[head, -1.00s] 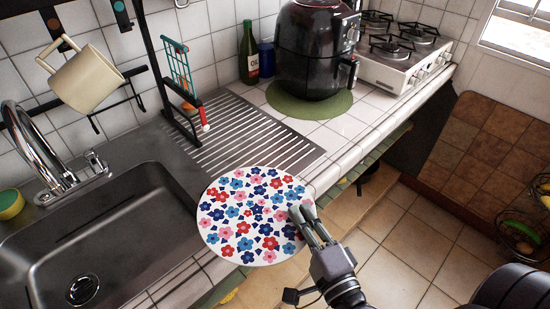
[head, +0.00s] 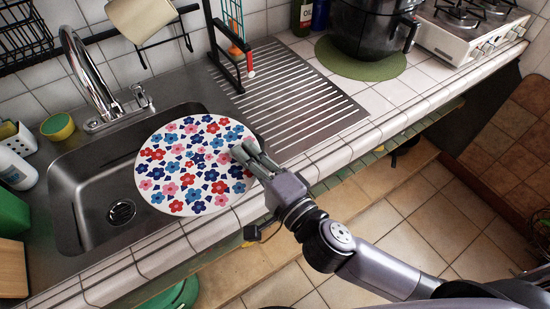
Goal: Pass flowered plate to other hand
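The flowered plate (head: 192,165) is white with red, pink and blue flowers. It is held up in front of the sink's right part and the counter edge, its patterned face toward the camera. My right gripper (head: 246,153) is at the plate's right edge, with its fingers closed on the rim. One finger lies over the patterned face; the part behind the plate is hidden. My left gripper is not in view.
The metal sink (head: 70,190) with its tall faucet (head: 92,75) is behind and left of the plate. The ribbed drainboard (head: 290,95) is mostly clear. A black air fryer (head: 370,30) stands on a green mat (head: 358,62). A white bottle (head: 15,168) stands at the far left.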

